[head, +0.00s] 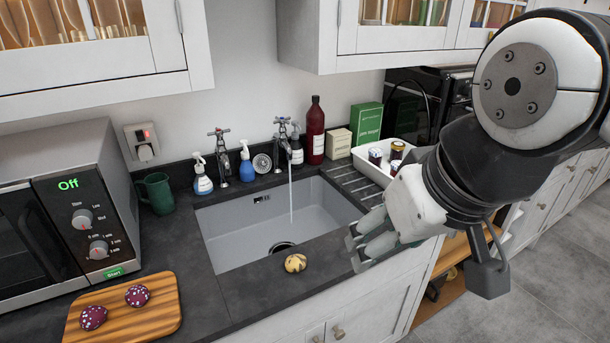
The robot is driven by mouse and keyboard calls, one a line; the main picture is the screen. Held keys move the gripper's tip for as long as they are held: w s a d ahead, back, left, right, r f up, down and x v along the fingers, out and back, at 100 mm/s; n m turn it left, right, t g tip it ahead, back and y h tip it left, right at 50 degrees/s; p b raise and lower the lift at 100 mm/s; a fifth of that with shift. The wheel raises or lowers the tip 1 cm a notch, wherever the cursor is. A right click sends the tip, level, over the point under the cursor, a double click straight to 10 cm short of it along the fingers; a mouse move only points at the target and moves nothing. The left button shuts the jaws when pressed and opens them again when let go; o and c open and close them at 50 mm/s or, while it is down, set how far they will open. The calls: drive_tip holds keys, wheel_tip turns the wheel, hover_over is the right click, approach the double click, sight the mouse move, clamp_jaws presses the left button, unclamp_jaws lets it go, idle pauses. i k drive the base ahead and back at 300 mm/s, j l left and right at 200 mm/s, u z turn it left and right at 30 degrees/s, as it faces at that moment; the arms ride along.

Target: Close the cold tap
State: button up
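Two chrome taps with cross handles stand behind the sink (225,245). Water runs from the right tap (284,135) in a thin stream into the basin. No water shows from the left tap (221,152). I cannot read any hot or cold mark on either. My gripper (354,252) is over the right front edge of the sink, nearer to me than both taps and to their right, touching neither. Its fingers point left and look apart, with nothing between them.
Soap bottles (202,176), a dark red bottle (315,130) and a white tray of jars (375,160) crowd around the taps. A potato-like item (295,263) lies on the front edge. A microwave (70,210) and a wooden board (155,318) are at left. Wall cabinets (345,40) hang above.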

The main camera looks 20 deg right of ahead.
sight(281, 120)
drive_tip(key=i+j+z, duration=0.15)
drive_tip(key=z, duration=0.25)
drive_tip(key=i+j+z, duration=0.15)
drive_tip(key=z, duration=0.25)
drive_tip(key=i+j+z, duration=0.1)
drive_tip(key=j+z, duration=0.15)
drive_tip(key=z, duration=0.15)
